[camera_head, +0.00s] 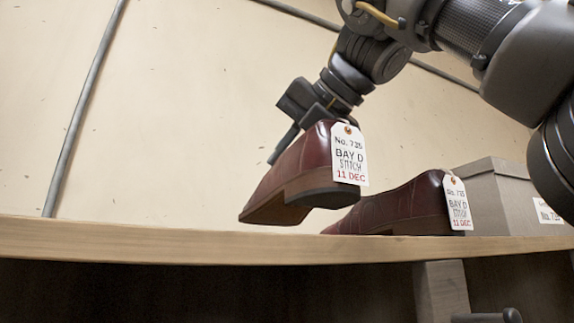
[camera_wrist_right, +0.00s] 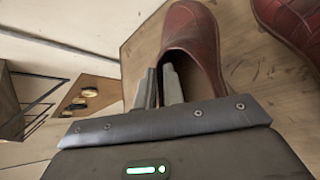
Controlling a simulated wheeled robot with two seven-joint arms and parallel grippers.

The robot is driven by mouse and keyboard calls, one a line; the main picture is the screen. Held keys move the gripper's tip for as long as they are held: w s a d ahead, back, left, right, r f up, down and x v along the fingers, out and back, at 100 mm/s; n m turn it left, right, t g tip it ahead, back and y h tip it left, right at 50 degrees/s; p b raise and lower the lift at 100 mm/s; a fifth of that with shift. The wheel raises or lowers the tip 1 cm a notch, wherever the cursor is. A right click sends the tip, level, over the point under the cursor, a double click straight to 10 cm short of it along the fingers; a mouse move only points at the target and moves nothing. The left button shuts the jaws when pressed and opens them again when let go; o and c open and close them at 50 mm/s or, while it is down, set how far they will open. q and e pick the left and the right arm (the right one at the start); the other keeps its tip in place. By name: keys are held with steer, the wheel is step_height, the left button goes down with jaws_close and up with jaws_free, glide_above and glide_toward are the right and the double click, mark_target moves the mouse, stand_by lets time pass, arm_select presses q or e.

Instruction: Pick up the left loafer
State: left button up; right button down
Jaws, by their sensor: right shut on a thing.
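The left loafer (camera_head: 304,172), dark red leather with a white tag, hangs tilted above the wooden shelf, toe end lower at the left. My right gripper (camera_head: 290,135) is at its far side and is shut on it. In the right wrist view, the gripper's fingers (camera_wrist_right: 162,87) close at the rim of the held loafer's opening (camera_wrist_right: 192,40). The second loafer (camera_head: 397,208), also dark red and tagged, rests on the shelf behind and to the right. It shows at the top right of the wrist view (camera_wrist_right: 292,28). My left gripper is not in view.
A grey box (camera_head: 497,195) with a label stands on the shelf at the right, beside the second loafer. The wooden shelf's front edge (camera_head: 190,243) runs across the head view, and its left part looks clear. A pale wall (camera_head: 190,90) stands behind.

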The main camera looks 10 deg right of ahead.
steer(key=r, duration=0.3)
steer(key=shift+s+a, duration=0.1)
steer(key=shift+s, duration=0.1)
step_height(320, 180, up, 3)
steer(key=shift+f, duration=0.1)
steer(key=shift+s, duration=0.1)
steer(key=shift+d, duration=0.3)
